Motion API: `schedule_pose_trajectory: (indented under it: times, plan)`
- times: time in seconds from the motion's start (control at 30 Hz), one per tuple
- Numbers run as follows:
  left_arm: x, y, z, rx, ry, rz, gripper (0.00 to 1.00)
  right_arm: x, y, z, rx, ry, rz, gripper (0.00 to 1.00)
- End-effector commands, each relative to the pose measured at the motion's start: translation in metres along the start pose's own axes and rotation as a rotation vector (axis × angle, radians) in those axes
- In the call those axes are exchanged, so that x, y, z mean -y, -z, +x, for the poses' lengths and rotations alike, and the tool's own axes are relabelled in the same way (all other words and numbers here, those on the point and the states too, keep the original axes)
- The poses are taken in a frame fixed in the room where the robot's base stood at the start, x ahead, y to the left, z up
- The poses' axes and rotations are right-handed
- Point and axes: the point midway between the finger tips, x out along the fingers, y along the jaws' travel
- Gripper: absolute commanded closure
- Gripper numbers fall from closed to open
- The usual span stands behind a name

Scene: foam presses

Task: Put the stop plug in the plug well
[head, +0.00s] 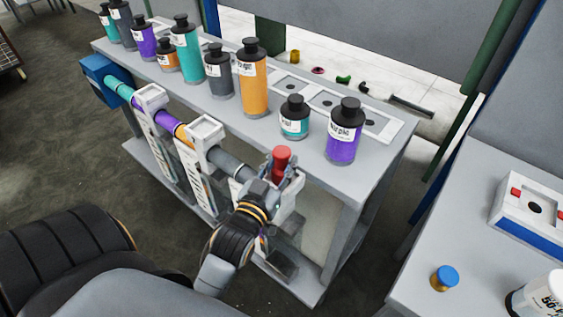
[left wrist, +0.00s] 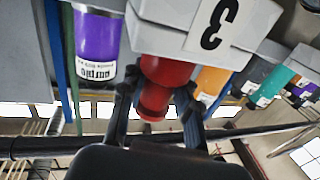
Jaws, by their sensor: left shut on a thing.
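My left gripper (head: 284,172) is shut on a red plug, which I take to be the stop plug (head: 282,157). The plug is at the white block (head: 292,204) at the near end of the pipe on the bench front. In the left wrist view, which is upside down, the plug (left wrist: 153,104) sits between the fingers (left wrist: 156,105), its wider part against the white block marked 3 (left wrist: 205,25). The contact hides any well opening there, so I cannot tell how deep the plug sits. My right gripper is not in view.
Several capped bottles stand on the grey bench, including purple (head: 342,135) and orange (head: 253,80). On the right table (head: 420,240) are a white-and-blue box (head: 520,222) with a dark hole, a blue-topped brass piece (head: 445,277) and a white tub (head: 542,297).

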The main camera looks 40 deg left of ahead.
Motion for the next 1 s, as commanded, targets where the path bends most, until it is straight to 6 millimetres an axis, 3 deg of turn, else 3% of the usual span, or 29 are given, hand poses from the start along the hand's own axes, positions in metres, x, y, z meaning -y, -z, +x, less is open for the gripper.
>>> schedule_pose_trajectory:
  times: [0.2, 0.23, 0.33, 0.7, 0.87, 1.0]
  plan:
    - [0.000, -0.001, 0.000, -0.004, 0.000, 0.000, 1.00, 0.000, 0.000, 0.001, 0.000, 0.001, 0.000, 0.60]
    - [0.000, -0.003, 0.000, 0.001, 0.000, 0.000, 0.67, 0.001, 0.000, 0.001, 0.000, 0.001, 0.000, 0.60]
    - [0.000, -0.003, 0.000, 0.001, 0.000, 0.000, 0.47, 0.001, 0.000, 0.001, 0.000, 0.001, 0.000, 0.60]
    - [0.000, 0.002, 0.000, -0.001, 0.000, 0.000, 0.46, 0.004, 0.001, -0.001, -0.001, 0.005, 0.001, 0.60]
    - [0.000, -0.003, -0.018, 0.005, 0.000, 0.000, 0.46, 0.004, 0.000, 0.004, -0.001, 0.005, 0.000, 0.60]
    - [0.000, -0.003, -0.043, 0.006, 0.000, 0.000, 0.46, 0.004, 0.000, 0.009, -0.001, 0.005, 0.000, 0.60]
